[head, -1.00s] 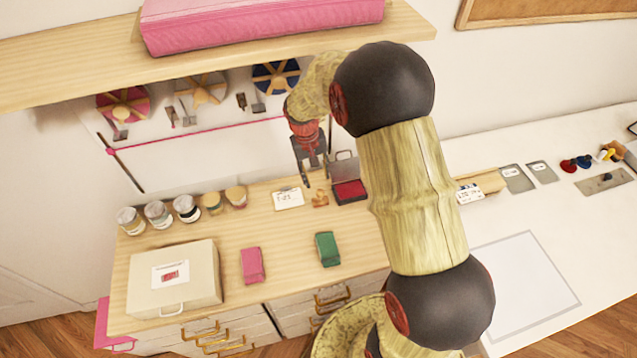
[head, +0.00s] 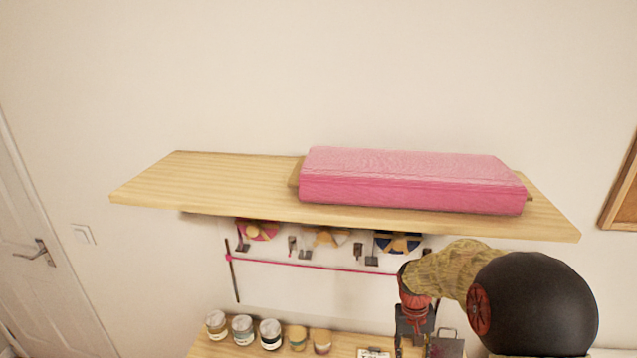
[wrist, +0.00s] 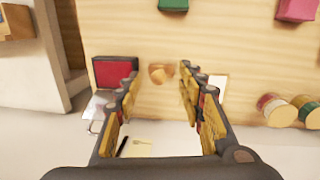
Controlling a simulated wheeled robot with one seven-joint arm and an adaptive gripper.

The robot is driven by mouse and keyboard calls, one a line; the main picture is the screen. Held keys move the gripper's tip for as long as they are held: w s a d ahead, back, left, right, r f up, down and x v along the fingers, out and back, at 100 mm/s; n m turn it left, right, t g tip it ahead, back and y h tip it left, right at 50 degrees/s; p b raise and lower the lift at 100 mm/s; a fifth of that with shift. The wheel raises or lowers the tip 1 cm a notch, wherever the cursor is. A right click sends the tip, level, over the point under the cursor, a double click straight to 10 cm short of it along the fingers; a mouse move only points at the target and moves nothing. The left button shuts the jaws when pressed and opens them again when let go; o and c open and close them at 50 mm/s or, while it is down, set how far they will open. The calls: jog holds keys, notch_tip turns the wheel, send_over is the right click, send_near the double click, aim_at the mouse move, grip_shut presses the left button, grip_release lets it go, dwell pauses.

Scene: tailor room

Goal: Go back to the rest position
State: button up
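My gripper (wrist: 160,76) is open and empty in the wrist view, its two fingers apart over the wooden table (wrist: 120,28). A small wooden stamp (wrist: 161,73) lies on the table and shows between the fingertips. A red ink pad in an open case (wrist: 115,72) lies left of it. In the head view my gripper (head: 414,330) hangs at the lower right, beside the case lid (head: 446,344). Its fingertips are cut off or hidden there.
A wooden shelf (head: 215,185) holding a pink fabric roll (head: 410,182) juts out above the table. Several jars (head: 242,330) stand at the table's back. Ribbon spools (head: 325,237) hang below the shelf. A green item (wrist: 173,4) and a pink item (wrist: 298,9) lie on the table.

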jog(key=s+a+r+n+t+b, duration=0.1)
jog(key=s+a+r+t+b, duration=0.2)
jog(key=s+r, duration=0.6)
jog(key=s+a+r+t+y+b, duration=0.1)
jog(key=s+a+r+t+b, duration=0.2)
jog(key=s+r, duration=0.6)
jog(key=shift+s+a+r+n+t+b, duration=0.3)
jog(key=shift+s+a+b, duration=0.8)
jog(key=shift+s, duration=1.4)
jog(key=shift+a+f+p, duration=0.1)
jog(key=shift+a+p, duration=0.2)
